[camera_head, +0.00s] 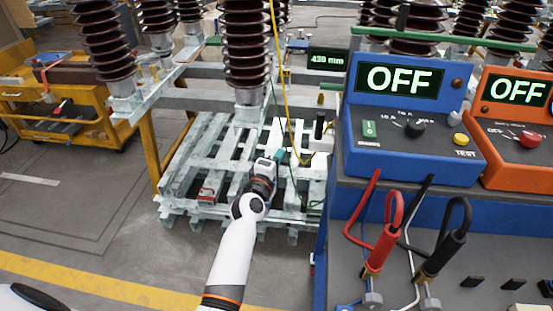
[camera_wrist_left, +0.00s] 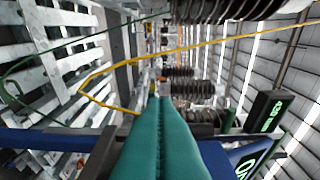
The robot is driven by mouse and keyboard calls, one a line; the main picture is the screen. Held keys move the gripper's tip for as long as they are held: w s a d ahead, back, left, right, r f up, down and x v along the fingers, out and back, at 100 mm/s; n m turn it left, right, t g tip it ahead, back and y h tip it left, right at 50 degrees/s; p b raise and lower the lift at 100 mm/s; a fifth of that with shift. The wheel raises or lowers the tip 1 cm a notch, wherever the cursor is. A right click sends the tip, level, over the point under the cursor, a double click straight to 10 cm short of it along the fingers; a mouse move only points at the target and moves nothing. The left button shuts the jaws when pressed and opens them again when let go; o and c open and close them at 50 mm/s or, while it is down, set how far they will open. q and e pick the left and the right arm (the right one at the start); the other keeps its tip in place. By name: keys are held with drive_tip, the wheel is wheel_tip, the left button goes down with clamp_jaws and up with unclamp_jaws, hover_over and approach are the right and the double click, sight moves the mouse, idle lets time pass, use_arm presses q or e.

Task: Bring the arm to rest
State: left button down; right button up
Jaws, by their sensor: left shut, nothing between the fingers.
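My left arm (camera_head: 232,255), white with dark and orange bands, reaches up from the bottom of the head view. Its left gripper (camera_head: 281,157) has teal fingers and hangs in front of the pale metal frame, left of the blue test box. In the left wrist view the teal fingers (camera_wrist_left: 158,105) lie together, shut and empty. My right gripper is in neither view.
A blue box (camera_head: 408,165) reading OFF and an orange box (camera_head: 510,170) stand on the bench at right. Red and black plugs sit below. A yellow cable (camera_head: 283,80) hangs close to the gripper. Brown insulators (camera_head: 245,50) rise behind; an orange cart (camera_head: 75,105) stands left.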

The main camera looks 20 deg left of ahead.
use_arm(q)
drive_tip(key=s+d+f+m+g, duration=0.2)
drive_tip(key=s+f+m+g, duration=0.3)
drive_tip(key=f, duration=0.7)
drive_tip(key=s+d+f+m+g+h, duration=0.1)
drive_tip(key=s+f+m, duration=0.1)
drive_tip(key=s+f, duration=0.8)
drive_tip(key=s+d+f+m+g, duration=0.2)
drive_tip(key=s+f+m+g, duration=0.15)
drive_tip(key=f, duration=1.05)
drive_tip(key=s+a+f+m+g, duration=0.1)
drive_tip(key=s+f, duration=0.4)
drive_tip(key=s, duration=0.7)
drive_tip(key=s+a+f+m+g, duration=0.2)
drive_tip(key=s+f+m+g, duration=0.2)
drive_tip(key=s, duration=0.9)
drive_tip(key=s+a+f+m+g+y, duration=0.1)
drive_tip(key=s+f+m, duration=0.4)
drive_tip(key=s, duration=0.7)
wheel_tip(320, 180, down, 3)
drive_tip(key=shift+s+a+r+g, duration=0.2)
drive_tip(key=shift+s+a+g, duration=0.15)
drive_tip(key=shift+a+g, duration=0.4)
